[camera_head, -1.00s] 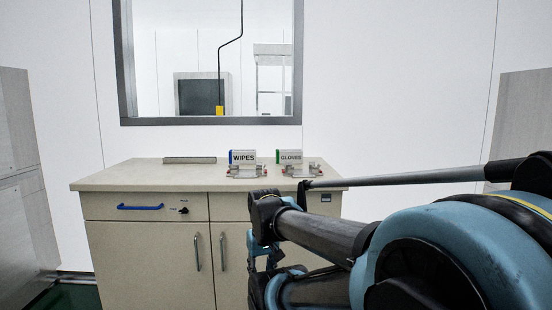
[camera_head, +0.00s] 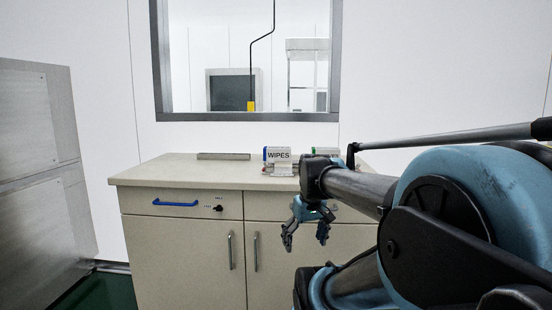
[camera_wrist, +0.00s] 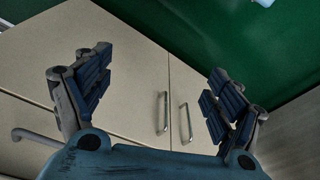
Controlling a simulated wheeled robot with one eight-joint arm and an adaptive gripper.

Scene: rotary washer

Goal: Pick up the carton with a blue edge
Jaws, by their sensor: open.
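The carton with a blue edge (camera_head: 278,154) is white, is marked WIPES, and stands on a metal holder on the cabinet top in the head view. A second carton with a green edge (camera_head: 325,151) stands to its right, mostly hidden behind my arm. My gripper (camera_head: 305,242) is open and empty, hanging in front of the cabinet doors, below the counter edge and lower than the carton. The wrist view shows my gripper (camera_wrist: 160,105) with fingers spread and facing the cabinet doors; no carton shows there.
The beige cabinet top (camera_head: 160,172) has free room at its left, with a flat grey tray (camera_head: 223,156) at the back. A blue drawer handle (camera_head: 175,203) and door handles (camera_head: 232,252) stick out in front. A grey unit (camera_head: 35,150) stands at the left.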

